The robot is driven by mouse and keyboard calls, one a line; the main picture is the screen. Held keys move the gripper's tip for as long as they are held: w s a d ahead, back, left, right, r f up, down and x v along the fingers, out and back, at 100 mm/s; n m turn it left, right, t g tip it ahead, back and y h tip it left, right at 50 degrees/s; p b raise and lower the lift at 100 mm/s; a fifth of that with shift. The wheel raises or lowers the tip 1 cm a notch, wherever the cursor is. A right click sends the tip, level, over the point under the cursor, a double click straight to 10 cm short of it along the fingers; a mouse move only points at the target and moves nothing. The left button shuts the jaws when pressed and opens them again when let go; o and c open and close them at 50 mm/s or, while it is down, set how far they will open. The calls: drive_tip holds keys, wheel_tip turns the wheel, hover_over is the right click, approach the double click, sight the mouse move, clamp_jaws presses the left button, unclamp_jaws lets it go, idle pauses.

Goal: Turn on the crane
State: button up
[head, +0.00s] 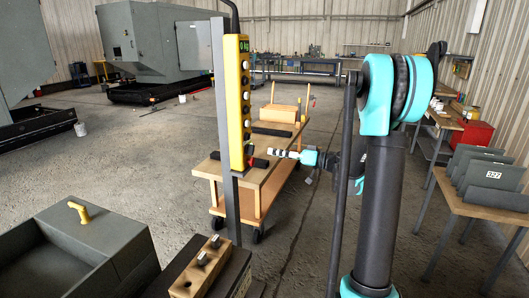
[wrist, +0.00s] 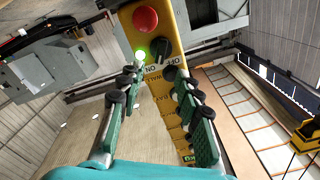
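The crane's control pendant is a tall yellow box (head: 235,110) on a grey post in the head view. A green display reading about 0 kg is at its top, with several dark buttons down its side. In the wrist view, the pendant's end carries a round red button (wrist: 145,19) and a black rotary knob (wrist: 161,49). In the head view my gripper (head: 275,153) is right of the pendant's lower end; contact cannot be told.
A wooden cart (head: 205,170) with a cardboard box (head: 279,113) stands behind the pendant. A grey box with a yellow handle (head: 79,212) and a wooden block (head: 200,265) are in front. A table with grey panels (head: 487,170) is at right. Open floor lies left.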

drive_tip(key=shift+v, duration=1.5)
